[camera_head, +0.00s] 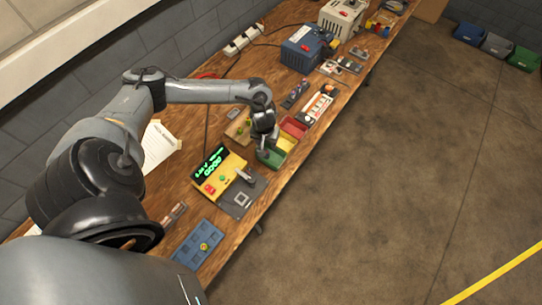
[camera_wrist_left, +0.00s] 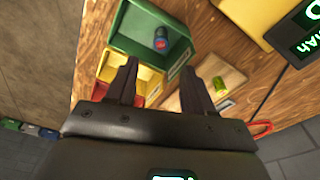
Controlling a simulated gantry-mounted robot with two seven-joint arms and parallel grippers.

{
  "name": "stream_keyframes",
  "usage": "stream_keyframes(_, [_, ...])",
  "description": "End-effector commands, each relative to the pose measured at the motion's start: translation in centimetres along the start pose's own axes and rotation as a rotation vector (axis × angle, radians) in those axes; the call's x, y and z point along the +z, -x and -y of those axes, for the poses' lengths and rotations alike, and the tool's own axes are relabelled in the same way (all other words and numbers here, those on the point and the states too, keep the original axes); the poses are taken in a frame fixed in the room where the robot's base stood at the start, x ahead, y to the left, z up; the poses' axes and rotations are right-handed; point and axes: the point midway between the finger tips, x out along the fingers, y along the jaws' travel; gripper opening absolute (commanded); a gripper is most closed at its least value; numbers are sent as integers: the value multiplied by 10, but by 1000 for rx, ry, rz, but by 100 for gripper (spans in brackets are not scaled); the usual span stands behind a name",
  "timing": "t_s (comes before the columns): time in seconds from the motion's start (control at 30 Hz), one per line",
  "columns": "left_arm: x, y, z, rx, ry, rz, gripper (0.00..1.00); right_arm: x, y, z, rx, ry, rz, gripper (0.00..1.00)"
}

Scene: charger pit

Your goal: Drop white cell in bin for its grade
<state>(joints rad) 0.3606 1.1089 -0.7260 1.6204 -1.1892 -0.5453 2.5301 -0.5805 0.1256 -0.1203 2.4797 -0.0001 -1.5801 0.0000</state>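My left gripper (camera_head: 263,150) is over the row of sorting bins, above the green bin (camera_head: 272,160). The yellow bin (camera_head: 286,143) and red bin (camera_head: 294,127) stand beside it. In the left wrist view, the fingers of the left gripper (camera_wrist_left: 160,76) are spread with nothing between them. A cell with a blue body and reddish end (camera_wrist_left: 161,40) lies inside the green bin (camera_wrist_left: 128,46). I cannot make out a white cell. The yellow tester (camera_head: 234,163) has a lit green display that appears to read GOOD. My right gripper is not in view.
A wooden tray (camera_wrist_left: 205,72) with a green cell (camera_wrist_left: 220,84) stands beside the bins. A blue holder (camera_head: 195,247) is at the near end of the bench. A blue power unit (camera_head: 302,50) stands farther back.

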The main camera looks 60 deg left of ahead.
Motion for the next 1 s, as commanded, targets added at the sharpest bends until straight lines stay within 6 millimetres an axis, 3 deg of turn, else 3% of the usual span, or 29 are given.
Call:
stream_keyframes(0.27, [0,0,0,0,0,0,53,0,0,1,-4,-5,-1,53])
stream_keyframes(0.43, [0,11,0,1,0,-1,53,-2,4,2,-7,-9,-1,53])
stream_keyframes(1.0, [-1,97,0,1,0,-2,53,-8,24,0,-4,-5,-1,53])
